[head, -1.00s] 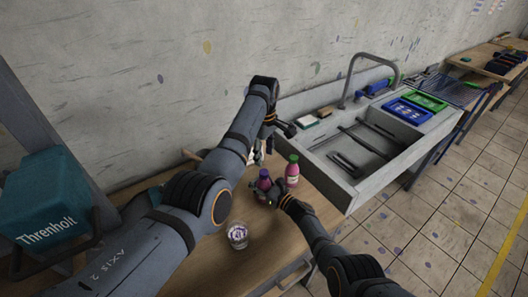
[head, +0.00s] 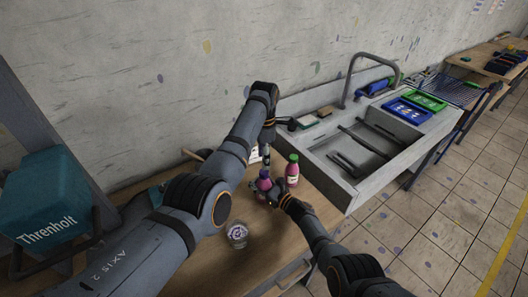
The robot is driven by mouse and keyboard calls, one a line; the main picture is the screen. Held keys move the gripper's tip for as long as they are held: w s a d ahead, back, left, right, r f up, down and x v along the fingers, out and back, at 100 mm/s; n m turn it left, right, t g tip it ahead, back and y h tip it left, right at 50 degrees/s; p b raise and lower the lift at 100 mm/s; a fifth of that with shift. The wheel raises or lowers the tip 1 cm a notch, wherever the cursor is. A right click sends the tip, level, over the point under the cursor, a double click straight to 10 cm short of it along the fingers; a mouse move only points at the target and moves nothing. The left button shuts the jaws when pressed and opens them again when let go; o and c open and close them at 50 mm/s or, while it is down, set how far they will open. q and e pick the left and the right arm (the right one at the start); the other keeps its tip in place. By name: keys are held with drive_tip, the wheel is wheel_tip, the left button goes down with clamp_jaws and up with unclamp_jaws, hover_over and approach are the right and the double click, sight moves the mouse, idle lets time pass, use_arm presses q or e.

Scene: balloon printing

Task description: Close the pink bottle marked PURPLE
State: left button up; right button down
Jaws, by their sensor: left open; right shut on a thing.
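A purple-pink bottle (head: 263,184) stands on the wooden table. My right gripper (head: 275,194) is shut on this bottle from its right side. A pink bottle with a green cap (head: 292,170) stands just behind and to the right, apart from the gripper. The lettering on both bottles is too small to read. My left gripper (head: 267,152) points down, open, above and behind the held bottle. Its fingers are small and partly hidden, and I cannot make out a cap between them. The top of the held bottle looks purple; I cannot tell whether a cap sits on it.
A clear cup (head: 237,235) with a purple-and-white pattern inside stands at the front left of the bottles. A grey sink (head: 350,190) with a tap adjoins the table at the right. A teal box (head: 45,200) is at the far left.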

use_arm(q)
hover_over(264, 184)
drive_tip(key=w, duration=0.2)
wheel_tip(264, 184, down, 6)
